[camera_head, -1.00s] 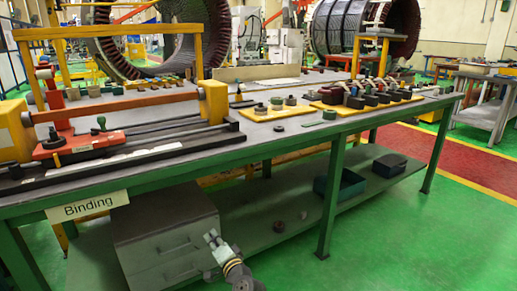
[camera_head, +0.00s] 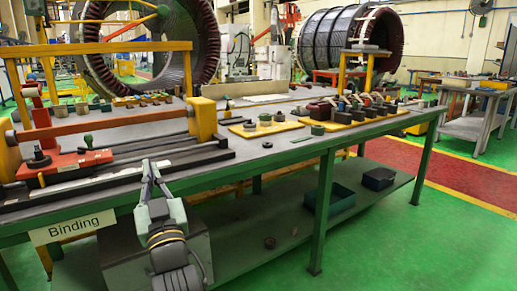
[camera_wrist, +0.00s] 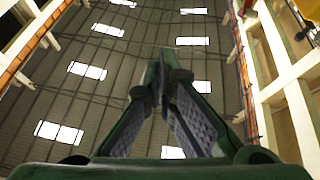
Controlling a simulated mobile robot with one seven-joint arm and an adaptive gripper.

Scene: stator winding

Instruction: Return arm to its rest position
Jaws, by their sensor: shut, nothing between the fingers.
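My gripper (camera_head: 150,172) points upward in front of the workbench, near the bench's front edge and just right of the "Binding" sign (camera_head: 72,227). Its fingers meet at the tips and hold nothing. In the wrist view my gripper (camera_wrist: 165,65) shows its two fingers converging at the top, with only the hall's roof (camera_wrist: 60,80) and walls behind them. My wrist and lower arm hide part of the grey drawer cabinet under the bench.
The workbench (camera_head: 290,150) carries a winding fixture with a red carriage (camera_head: 65,163) at left and yellow trays (camera_head: 265,129) of parts. Its lower shelf holds dark bins (camera_head: 335,195). Green floor (camera_head: 400,250) is free at right. Large stators (camera_head: 345,40) stand behind.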

